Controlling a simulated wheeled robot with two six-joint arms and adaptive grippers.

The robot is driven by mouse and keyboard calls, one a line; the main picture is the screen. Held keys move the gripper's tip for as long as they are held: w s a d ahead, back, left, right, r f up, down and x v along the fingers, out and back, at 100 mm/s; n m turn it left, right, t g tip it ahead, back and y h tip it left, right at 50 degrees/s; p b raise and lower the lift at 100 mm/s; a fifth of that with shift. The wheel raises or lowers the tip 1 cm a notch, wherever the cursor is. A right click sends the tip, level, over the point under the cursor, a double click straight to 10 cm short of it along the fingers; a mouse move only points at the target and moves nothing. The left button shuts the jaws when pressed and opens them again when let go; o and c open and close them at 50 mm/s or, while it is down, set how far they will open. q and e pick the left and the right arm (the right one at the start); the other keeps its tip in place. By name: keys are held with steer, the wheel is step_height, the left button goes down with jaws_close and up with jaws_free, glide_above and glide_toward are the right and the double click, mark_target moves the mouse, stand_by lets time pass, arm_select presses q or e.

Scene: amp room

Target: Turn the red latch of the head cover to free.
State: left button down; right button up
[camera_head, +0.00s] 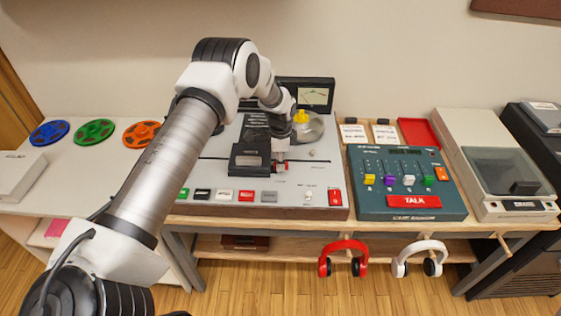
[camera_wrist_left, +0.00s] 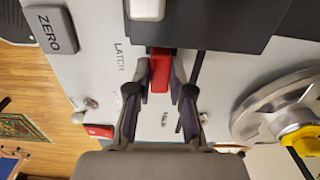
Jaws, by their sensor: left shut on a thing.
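The red latch (camera_head: 283,167) sits at the right edge of the black head cover (camera_head: 240,150) on the grey tape deck (camera_head: 215,181). In the left wrist view the red latch (camera_wrist_left: 160,73) stands between both fingers, against the dark head cover (camera_wrist_left: 215,18). My left gripper (camera_head: 280,158) reaches down from above and is shut on the latch; its fingers (camera_wrist_left: 160,80) flank it on both sides. The word LATCH is printed on the panel beside it. A second label is partly covered by the fingers. My right gripper is in neither view.
A metal reel with a yellow knob (camera_head: 300,117) stands just behind the latch. A green mixer (camera_head: 405,183) stands to the right. Coloured reels (camera_head: 94,132) lie at the left.

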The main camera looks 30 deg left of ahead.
arm_select(q)
steer(key=shift+s+f, duration=0.15)
steer(key=shift+f, duration=0.05)
steer(key=n, duration=0.4)
steer(key=shift+s+d+f+b, duration=0.1)
steer(key=shift+s+d+b, duration=0.1)
steer(key=shift+b, duration=0.15)
steer(key=n, duration=0.4)
steer(key=shift+s+d+n, duration=0.1)
steer(key=shift+d+n, duration=0.15)
steer(key=shift+n, duration=0.05)
steer(key=n, duration=0.4)
steer(key=shift+d+n, duration=0.2)
steer(key=shift+n, duration=0.1)
steer(key=shift+d+n, duration=0.15)
steer(key=shift+n, duration=0.95)
steer(key=shift+d+n, duration=0.1)
steer(key=shift+n, duration=1)
steer(key=c, duration=1)
jaws_free()
steer(key=shift+c, duration=0.2)
steer(key=shift+w, duration=0.25)
